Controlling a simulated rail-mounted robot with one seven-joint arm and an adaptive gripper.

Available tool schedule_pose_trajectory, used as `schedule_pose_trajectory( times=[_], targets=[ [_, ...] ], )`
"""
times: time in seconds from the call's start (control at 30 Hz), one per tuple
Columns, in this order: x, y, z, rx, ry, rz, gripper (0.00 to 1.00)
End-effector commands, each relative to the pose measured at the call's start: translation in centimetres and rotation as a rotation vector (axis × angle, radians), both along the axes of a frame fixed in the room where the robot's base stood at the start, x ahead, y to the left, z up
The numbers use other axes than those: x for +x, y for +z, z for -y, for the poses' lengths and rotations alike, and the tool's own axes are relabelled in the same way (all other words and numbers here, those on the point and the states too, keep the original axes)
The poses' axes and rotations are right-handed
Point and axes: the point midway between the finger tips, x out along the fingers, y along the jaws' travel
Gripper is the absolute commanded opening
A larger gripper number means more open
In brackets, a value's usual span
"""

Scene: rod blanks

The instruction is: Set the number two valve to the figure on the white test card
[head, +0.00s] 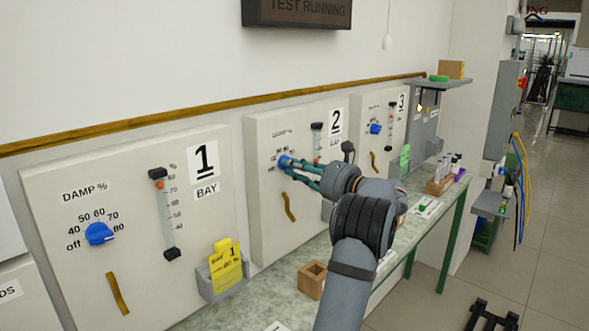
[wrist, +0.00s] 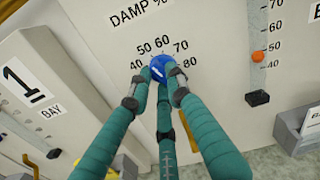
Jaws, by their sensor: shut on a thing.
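The number two valve is a blue knob (head: 284,161) on the bay 2 panel (head: 263,215). It also shows in the wrist view (wrist: 158,66), under a "DAMP %" scale (wrist: 160,47) marked 40 to 80. My gripper (wrist: 160,80) has its teal fingers closed around this knob. The fingers cover part of it, so I cannot tell its exact setting. A gauge with an orange float (wrist: 258,56) stands right of the knob, the float near 50. A small white card (head: 427,207) lies on the bench; its figure is too small to read, and I cannot tell if it is the test card.
The bay 1 panel (head: 130,275) has its own blue knob (head: 99,234) and a yellow card (head: 226,266) in a holder. Bay 3 has another knob (head: 376,128). A wooden block (head: 312,279) and a vial rack (head: 440,185) stand on the bench (head: 350,290).

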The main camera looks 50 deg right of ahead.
Motion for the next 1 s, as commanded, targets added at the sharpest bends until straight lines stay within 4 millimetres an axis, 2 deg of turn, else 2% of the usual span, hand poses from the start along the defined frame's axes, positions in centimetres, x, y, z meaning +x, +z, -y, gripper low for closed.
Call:
schedule_pose_trajectory(
  times=[0.37,0.67,0.83,1.0],
  targets=[
    [0.0,0.0,0.0,0.0,-0.001,0.0,0.38],
    [-0.2,0.0,0.0,0.001,-0.001,0.0,0.38],
    [-2.2,0.1,-0.1,0.001,-0.004,0.001,0.38],
    [-5.9,0.1,-0.4,0.002,-0.005,0.001,0.38]
  ],
)
